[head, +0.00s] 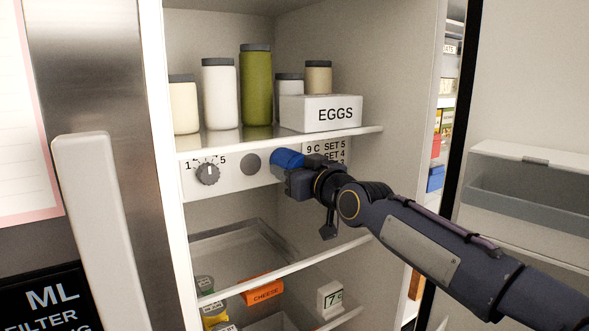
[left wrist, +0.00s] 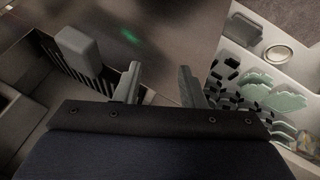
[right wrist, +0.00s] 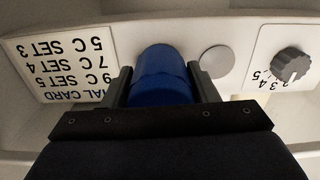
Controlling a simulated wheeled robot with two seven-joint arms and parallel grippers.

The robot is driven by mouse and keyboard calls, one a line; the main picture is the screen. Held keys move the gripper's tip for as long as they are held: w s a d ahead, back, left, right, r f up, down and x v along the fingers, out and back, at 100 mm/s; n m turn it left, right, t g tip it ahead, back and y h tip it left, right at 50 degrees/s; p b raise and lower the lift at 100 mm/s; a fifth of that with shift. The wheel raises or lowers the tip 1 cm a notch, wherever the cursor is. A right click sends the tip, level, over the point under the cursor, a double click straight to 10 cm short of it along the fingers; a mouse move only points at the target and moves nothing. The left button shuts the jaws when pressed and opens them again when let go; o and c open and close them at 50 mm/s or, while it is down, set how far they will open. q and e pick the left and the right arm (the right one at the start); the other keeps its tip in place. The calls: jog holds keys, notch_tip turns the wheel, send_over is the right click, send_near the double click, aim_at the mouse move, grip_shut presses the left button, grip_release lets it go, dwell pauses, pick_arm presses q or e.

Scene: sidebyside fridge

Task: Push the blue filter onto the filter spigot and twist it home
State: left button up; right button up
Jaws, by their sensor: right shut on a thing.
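The blue filter (head: 287,158) is a short blue cylinder at the white control panel under the upper fridge shelf. My right gripper (head: 292,172) is shut on it; in the right wrist view the filter (right wrist: 162,75) sits between both fingers (right wrist: 163,88). Its far end meets or nearly meets the panel; I cannot tell whether it touches. The filter spigot is not visible, perhaps hidden behind the filter. My left gripper (left wrist: 158,85) is open and empty in the left wrist view, and is out of the head view.
A grey round disc (head: 251,163) and a dial (head: 207,174) are left of the filter on the panel; a printed card (head: 335,151) is to its right. An eggs box (head: 320,113) and several jars stand on the shelf above. A cheese pack (head: 262,289) lies below.

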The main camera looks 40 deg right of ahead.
jog(key=shift+m, duration=1.1)
jog(key=o, duration=1.2)
jog(key=shift+a, duration=0.1)
jog(key=shift+c, duration=0.2)
jog(key=shift+s, duration=0.1)
jog(key=s+b, duration=0.1)
jog(key=s, duration=0.6)
jog(key=shift+s+a, duration=0.3)
jog(key=shift+a, duration=0.15)
jog(key=s+a+f+g+y, duration=0.2)
jog(key=s+a+f+g, duration=0.2)
jog(key=f, duration=0.7)
jog(key=s+a+f+n+g+y, duration=0.1)
jog(key=s+a+f+g, duration=0.3)
jog(key=s+a+f, duration=0.4)
jog(key=s+a+f+g+y, duration=0.2)
jog(key=s+a+f+g, duration=0.2)
jog(key=f, duration=0.9)
jog(key=s+a, duration=0.1)
jog(key=a, duration=0.2)
jog(key=shift+s+a+f+n+y, duration=0.3)
jog(key=shift+s+f, duration=0.05)
jog(key=shift+s, duration=0.05)
